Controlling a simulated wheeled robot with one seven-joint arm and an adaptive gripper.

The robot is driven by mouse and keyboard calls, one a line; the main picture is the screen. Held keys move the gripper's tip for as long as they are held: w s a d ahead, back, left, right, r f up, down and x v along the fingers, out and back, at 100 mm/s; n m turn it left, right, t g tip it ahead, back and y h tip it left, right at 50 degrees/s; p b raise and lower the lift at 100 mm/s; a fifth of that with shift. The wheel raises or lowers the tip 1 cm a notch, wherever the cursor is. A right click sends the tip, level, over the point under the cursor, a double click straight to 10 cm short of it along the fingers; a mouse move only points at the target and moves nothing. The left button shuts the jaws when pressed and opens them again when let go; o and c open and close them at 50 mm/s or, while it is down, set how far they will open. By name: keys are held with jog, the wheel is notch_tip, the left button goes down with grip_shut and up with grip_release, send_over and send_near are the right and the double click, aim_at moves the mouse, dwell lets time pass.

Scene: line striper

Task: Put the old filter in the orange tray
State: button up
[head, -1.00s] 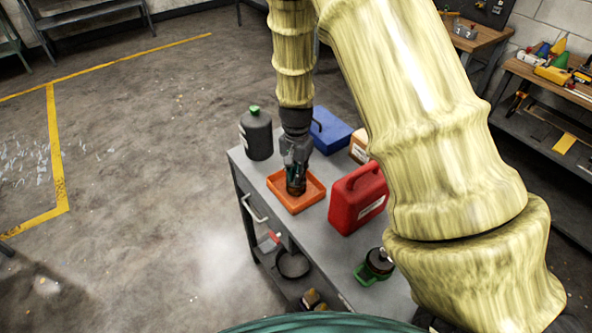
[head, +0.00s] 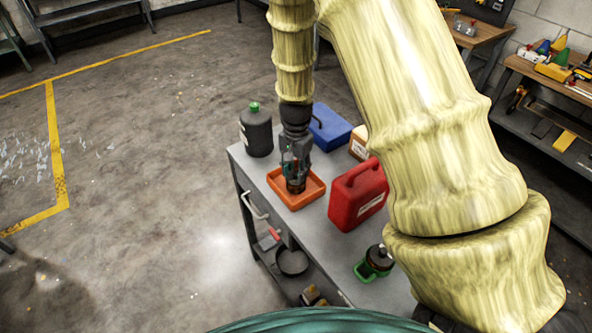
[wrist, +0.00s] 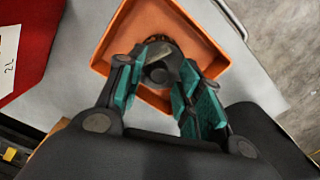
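The orange tray (head: 313,197) lies on the grey cart top. The old filter (head: 297,187), a dark brown cylinder, stands inside it. In the wrist view the filter (wrist: 160,68) shows its dark round top within the orange tray (wrist: 205,55). My gripper (head: 294,174) points down just above the filter. In the wrist view my gripper's teal finger pads (wrist: 158,88) are spread apart on either side of the filter's top. The fingers look open; the filter's lower part is hidden.
A red jerrycan (head: 357,195) stands right of the tray. A dark bottle with a green cap (head: 257,132) and a blue box (head: 330,128) stand behind. The lower shelf holds a black pan (head: 292,262).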

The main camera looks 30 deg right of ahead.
aim_at(296, 172)
notch_tip(296, 172, up, 12)
jog(key=b, duration=0.3)
jog(key=shift+b, duration=0.3)
jog(key=shift+f, duration=0.2)
